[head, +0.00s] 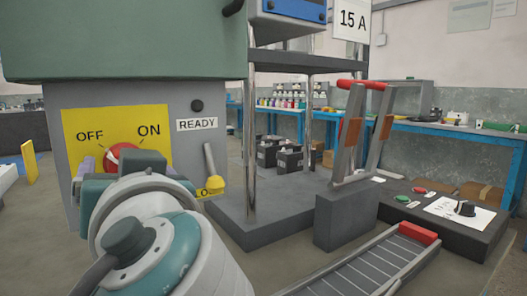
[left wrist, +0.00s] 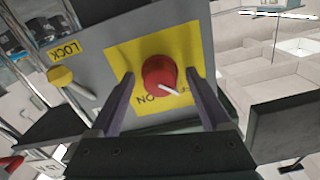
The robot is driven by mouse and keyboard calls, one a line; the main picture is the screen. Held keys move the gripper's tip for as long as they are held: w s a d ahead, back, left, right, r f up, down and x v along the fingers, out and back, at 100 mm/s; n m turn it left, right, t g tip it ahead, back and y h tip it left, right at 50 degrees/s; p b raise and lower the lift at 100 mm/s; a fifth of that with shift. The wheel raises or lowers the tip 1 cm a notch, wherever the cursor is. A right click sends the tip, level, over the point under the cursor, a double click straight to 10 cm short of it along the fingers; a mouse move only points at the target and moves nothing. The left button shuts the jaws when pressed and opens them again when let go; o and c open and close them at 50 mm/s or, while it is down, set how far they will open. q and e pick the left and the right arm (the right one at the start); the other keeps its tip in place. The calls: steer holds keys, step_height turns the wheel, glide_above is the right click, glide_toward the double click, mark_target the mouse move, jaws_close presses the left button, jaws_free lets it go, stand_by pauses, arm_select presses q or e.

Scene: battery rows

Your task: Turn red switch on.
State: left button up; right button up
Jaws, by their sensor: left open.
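The red switch (head: 122,154) is a round knob on a yellow plate (head: 85,125) marked OFF and ON, on a grey panel. Its white pointer is turned toward the OFF side. In the left wrist view the red switch (left wrist: 158,72) sits between the two fingers of my left gripper (left wrist: 160,77), which is open. The fingers stand on either side of the knob, with gaps showing. In the head view my left gripper (head: 122,168) covers the lower part of the knob and plate. My right gripper is not in view.
A metal post (head: 250,150) stands further right. A frame with a red handle (head: 364,85) stands beyond.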

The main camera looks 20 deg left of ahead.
arm_select(q)
steer(key=shift+d, duration=0.1)
steer(key=shift+c, duration=0.3)
jaws_close()
stand_by(0.4)
